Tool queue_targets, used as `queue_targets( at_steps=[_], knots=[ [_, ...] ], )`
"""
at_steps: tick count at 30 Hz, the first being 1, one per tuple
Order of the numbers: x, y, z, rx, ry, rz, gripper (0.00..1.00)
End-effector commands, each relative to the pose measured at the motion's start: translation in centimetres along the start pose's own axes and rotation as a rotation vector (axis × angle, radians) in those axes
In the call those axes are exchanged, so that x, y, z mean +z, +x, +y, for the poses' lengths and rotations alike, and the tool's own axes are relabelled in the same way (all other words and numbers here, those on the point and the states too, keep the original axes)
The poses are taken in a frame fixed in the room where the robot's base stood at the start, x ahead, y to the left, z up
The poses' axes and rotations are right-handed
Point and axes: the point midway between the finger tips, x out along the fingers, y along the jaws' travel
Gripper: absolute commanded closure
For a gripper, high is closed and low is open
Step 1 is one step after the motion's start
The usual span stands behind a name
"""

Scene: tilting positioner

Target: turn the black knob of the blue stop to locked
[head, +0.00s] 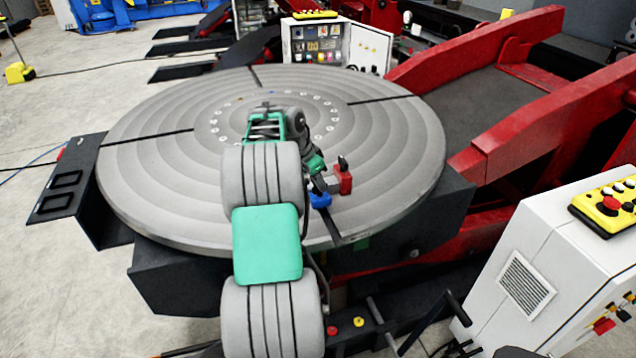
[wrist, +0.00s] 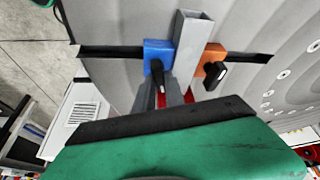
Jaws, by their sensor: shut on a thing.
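The blue stop (wrist: 157,55) sits on the grey round table in a dark slot, against the left side of a grey square tube (wrist: 188,45). Its black knob (wrist: 158,70) points down toward my gripper (wrist: 170,94). My gripper is shut on this knob; the exact contact is partly hidden by the hand. In the head view the blue stop (head: 320,201) shows just below my gripper (head: 320,186), and the knob is hidden there by the arm. I cannot tell the knob's lock state.
An orange-red stop (wrist: 212,60) with its own black knob (wrist: 215,75) stands on the tube's other side, close to my gripper. The round table (head: 150,190) is otherwise mostly clear. A white cabinet (head: 550,265) stands at right, and red beams (head: 540,130) lie behind.

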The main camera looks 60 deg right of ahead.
Motion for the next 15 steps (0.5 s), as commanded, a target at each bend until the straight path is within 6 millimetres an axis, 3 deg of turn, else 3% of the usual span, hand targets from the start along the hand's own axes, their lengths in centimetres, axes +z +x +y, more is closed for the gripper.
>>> queue_targets(
  at_steps=[15],
  knots=[
    [-0.06,-0.12,-0.29,0.123,0.302,0.001,1.00]
  ],
)
